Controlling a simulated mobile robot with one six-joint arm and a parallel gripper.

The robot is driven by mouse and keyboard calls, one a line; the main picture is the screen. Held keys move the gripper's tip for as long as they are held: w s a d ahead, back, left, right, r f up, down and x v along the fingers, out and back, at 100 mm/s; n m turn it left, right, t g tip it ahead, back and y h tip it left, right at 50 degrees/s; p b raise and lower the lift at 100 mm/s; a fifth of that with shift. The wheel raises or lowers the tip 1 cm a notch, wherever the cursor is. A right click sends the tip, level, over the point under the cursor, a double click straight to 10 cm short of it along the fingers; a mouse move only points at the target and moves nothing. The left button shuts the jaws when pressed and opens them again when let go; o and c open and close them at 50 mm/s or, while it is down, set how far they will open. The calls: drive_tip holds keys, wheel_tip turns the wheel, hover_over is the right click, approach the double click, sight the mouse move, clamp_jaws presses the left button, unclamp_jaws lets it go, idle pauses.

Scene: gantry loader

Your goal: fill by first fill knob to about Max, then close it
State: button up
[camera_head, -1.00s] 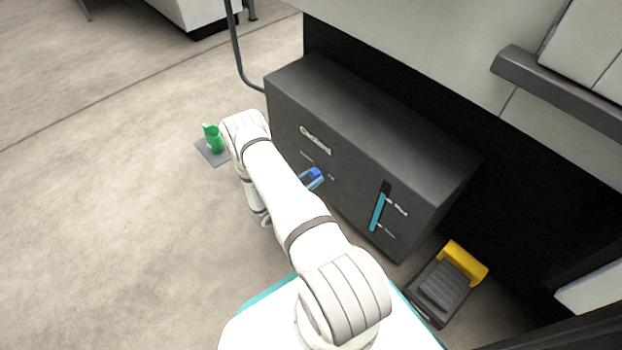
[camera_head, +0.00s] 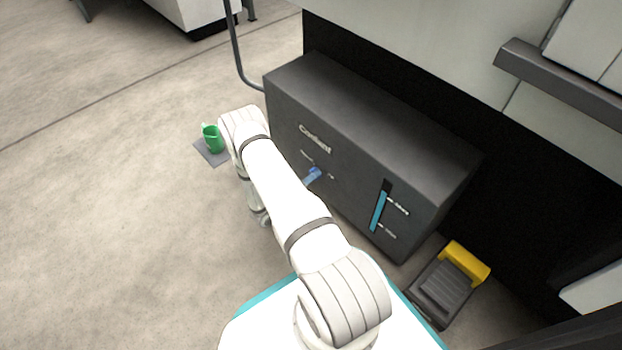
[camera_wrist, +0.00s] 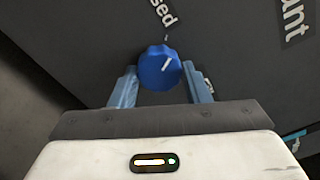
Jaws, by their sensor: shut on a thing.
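The blue fill knob (camera_wrist: 160,62) is on the front of the dark coolant tank (camera_head: 400,125). Its white pointer tilts up and right in the wrist view, towards the tick under a partly cut-off label ending in "sed". My gripper (camera_wrist: 158,76) is shut on the knob, one finger on each side. In the head view my arm partly covers this area, and only a blue piece (camera_head: 313,175) shows beside it. The level gauge (camera_head: 379,210) on the tank front is cyan up to about the Max mark, perhaps slightly above it.
A green jug (camera_head: 213,140) stands on a grey mat (camera_head: 205,153) on the floor left of the tank. A yellow and black pedal (camera_head: 447,283) lies at the tank's right. A grey handle bar (camera_head: 560,90) juts out at upper right. The floor at left is clear.

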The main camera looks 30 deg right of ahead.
drive_tip(key=shift+n, duration=1.5)
drive_tip(key=o, duration=1)
drive_tip(key=s+a+p, duration=0.1)
drive_tip(key=a+p, duration=0.1)
drive_tip(key=a, duration=0.5)
drive_tip(key=shift+a, duration=0.35)
drive_tip(key=shift+r+p, duration=0.15)
drive_tip(key=shift+p, duration=0.15)
